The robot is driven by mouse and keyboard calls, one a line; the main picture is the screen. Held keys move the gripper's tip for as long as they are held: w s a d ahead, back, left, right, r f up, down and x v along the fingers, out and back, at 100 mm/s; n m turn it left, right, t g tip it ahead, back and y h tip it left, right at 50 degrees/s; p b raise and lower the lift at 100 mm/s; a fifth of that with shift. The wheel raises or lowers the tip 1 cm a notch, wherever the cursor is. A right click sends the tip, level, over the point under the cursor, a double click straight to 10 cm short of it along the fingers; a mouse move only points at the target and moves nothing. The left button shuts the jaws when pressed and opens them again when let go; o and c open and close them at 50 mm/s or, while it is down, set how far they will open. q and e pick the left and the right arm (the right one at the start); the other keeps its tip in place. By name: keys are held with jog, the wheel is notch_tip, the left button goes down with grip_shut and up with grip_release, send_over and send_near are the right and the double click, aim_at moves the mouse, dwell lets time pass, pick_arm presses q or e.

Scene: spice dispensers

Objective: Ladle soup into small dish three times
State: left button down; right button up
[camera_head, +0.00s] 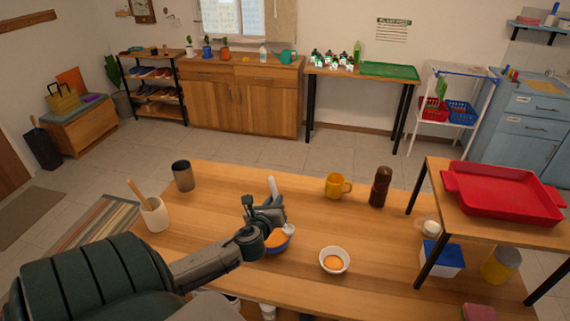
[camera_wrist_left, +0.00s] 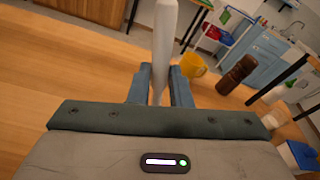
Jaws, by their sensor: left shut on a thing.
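My left gripper (camera_head: 268,212) is shut on the pale ladle (camera_head: 272,185) and holds its handle steeply upright. In the left wrist view the handle (camera_wrist_left: 164,40) rises between the two fingers (camera_wrist_left: 160,85). Below the gripper is the blue bowl (camera_head: 285,248) with orange soup, partly hidden by the gripper. A pale part of the ladle shows near the bowl's right rim; I cannot tell how deep its cup is. The small white dish (camera_head: 334,268) stands to the right and nearer, with orange soup in it. My right gripper is not in view.
A yellow mug (camera_head: 334,186) and brown grinder (camera_head: 380,187) stand behind. A dark cup (camera_head: 182,175) and white utensil pot (camera_head: 154,214) are left. A raised shelf with a red tray (camera_head: 505,192) is on the right. The table between mug and dish is clear.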

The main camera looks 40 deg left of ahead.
pick_arm(q)
jog(key=shift+s+a+p, duration=0.1)
jog(key=shift+s+a, duration=0.2)
jog(key=shift+a, duration=0.65)
jog(key=shift+s+a+p, duration=0.15)
jog(key=shift+s+a, duration=0.1)
jog(key=shift+a, duration=0.65)
jog(key=shift+s+a+p, duration=0.1)
jog(key=shift+s+a, duration=0.2)
jog(key=shift+a, duration=0.65)
